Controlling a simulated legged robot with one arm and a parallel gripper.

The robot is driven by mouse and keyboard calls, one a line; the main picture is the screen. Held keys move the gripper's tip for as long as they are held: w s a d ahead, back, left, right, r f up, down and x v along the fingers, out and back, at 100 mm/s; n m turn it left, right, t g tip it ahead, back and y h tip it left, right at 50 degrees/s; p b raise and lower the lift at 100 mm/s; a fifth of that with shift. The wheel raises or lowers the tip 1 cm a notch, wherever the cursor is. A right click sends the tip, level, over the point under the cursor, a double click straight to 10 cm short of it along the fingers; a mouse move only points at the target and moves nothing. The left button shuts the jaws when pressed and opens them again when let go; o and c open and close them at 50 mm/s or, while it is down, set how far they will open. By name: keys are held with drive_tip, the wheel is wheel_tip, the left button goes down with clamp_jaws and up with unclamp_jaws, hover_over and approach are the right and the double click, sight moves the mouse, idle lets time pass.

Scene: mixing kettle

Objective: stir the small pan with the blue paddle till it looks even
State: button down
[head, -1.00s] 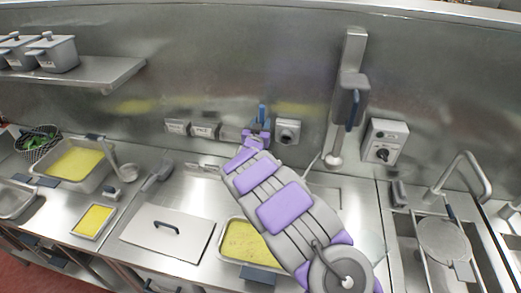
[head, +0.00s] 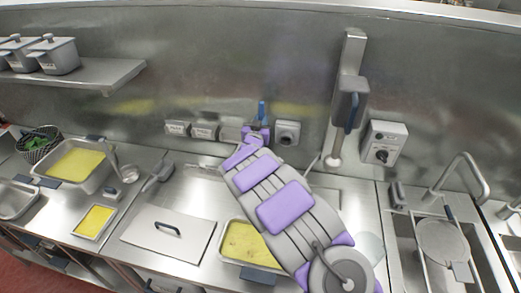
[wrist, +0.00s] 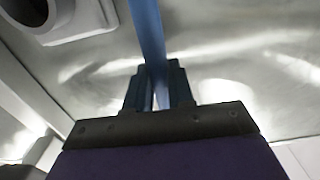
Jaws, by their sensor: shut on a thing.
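My gripper (head: 259,131) is raised in front of the back wall in the head view. In the wrist view my gripper (wrist: 159,85) has its dark blue fingers closed around the blue paddle (wrist: 148,32). A short piece of the blue paddle (head: 262,109) shows above the gripper in the head view; its far end cannot be made out. A small pan (head: 97,221) of yellow food sits at the left of the counter, apart from my gripper. Another pan (head: 240,242) of yellow food sits at the front centre, partly hidden by my arm.
A larger pan (head: 76,162) of yellow food and a ladle (head: 129,173) stand at the left. A closed metal lid (head: 168,235) lies between the pans. A shelf (head: 90,73) with lidded pots juts out at upper left. A sink tap (head: 468,170) is at the right.

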sight(261, 107)
drive_tip(key=shift+r+p, duration=1.3)
drive_tip(key=shift+r, duration=1.7)
